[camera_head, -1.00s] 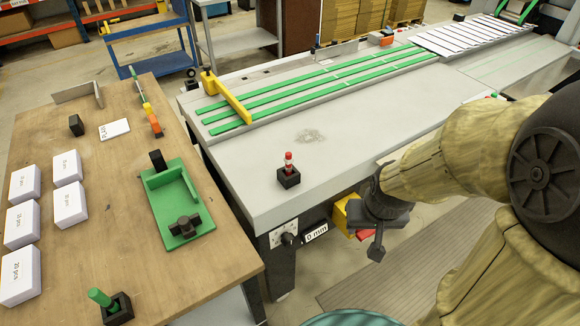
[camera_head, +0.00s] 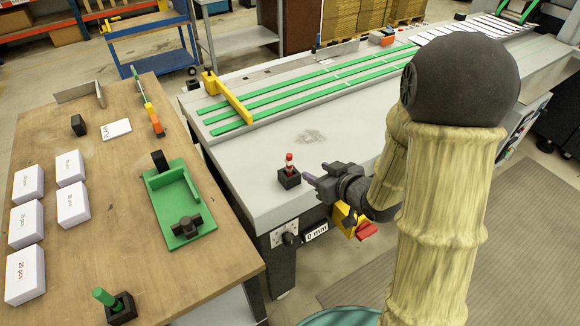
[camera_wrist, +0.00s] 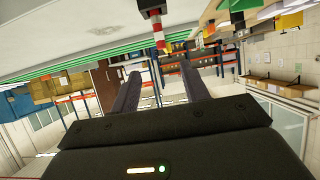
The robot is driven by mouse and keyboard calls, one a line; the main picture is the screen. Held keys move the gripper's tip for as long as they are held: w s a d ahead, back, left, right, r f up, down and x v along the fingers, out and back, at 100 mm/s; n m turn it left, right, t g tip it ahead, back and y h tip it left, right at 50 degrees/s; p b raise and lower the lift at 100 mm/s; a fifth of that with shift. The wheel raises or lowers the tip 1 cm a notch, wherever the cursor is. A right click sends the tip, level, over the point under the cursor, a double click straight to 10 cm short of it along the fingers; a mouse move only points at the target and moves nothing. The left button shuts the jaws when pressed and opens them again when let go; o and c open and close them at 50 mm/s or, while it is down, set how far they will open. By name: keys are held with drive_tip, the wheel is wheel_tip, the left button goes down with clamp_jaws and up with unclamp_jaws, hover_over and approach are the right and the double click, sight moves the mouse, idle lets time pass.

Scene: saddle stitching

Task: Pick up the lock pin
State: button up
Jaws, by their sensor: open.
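A red-and-white pin (camera_head: 289,162) stands upright in a small black block (camera_head: 289,179) on the grey machine table, near its front corner; I take it as the lock pin. My gripper (camera_head: 317,173) is open and empty, just right of the pin, with its fingers pointing left toward it. In the wrist view the picture is turned over: the pin (camera_wrist: 158,34) hangs from the black block (camera_wrist: 150,6) at the top. It lines up between the spread fingertips of my gripper (camera_wrist: 160,70) but sits above them in the picture. No contact shows.
The wooden table (camera_head: 110,220) at left holds a green fixture (camera_head: 178,208), several white boxes (camera_head: 72,204) and a green peg (camera_head: 103,297) in a black block. A yellow crossbar (camera_head: 232,100) over green strips lies behind the pin. The table around the pin is clear.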

sight(286, 156)
drive_tip(key=shift+a, duration=0.1)
drive_tip(key=p+x, duration=0.2)
drive_tip(key=x, duration=1)
drive_tip(key=shift+w+p, duration=0.1)
drive_tip(key=shift+p, duration=0.3)
drive_tip(key=shift+p+x, duration=1.2)
drive_tip(key=shift+x, duration=1.4)
drive_tip(key=shift+r, duration=0.1)
clamp_jaws()
